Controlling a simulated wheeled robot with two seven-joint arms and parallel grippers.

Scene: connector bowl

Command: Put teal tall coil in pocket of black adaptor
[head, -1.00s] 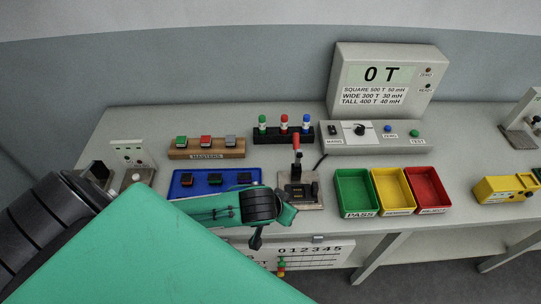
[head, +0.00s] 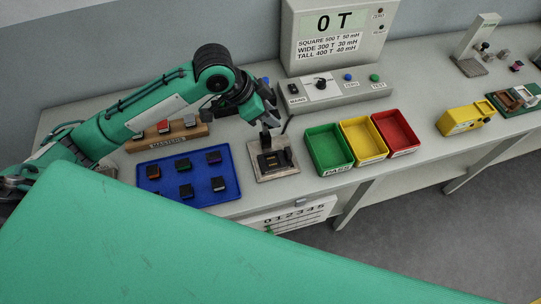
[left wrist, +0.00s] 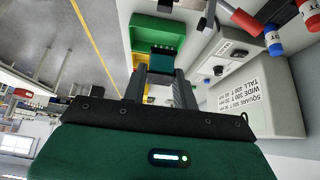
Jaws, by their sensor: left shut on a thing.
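My left gripper (head: 271,117) is above the back of the test fixture in the head view. In the left wrist view its fingers (left wrist: 164,76) are shut on a dark teal block (left wrist: 167,60), which looks like the teal tall coil. In the head view I cannot make the coil out at the fingertips. The black adaptor (head: 275,161) sits on the fixture's pale plate (head: 284,175), apart from the gripper and in front of it. My right gripper is not in view.
A blue tray (head: 203,199) with several dark coils lies left of the fixture. Green (head: 323,165), yellow (head: 375,153) and red (head: 409,147) bins stand to its right. The meter box (head: 334,88) is behind.

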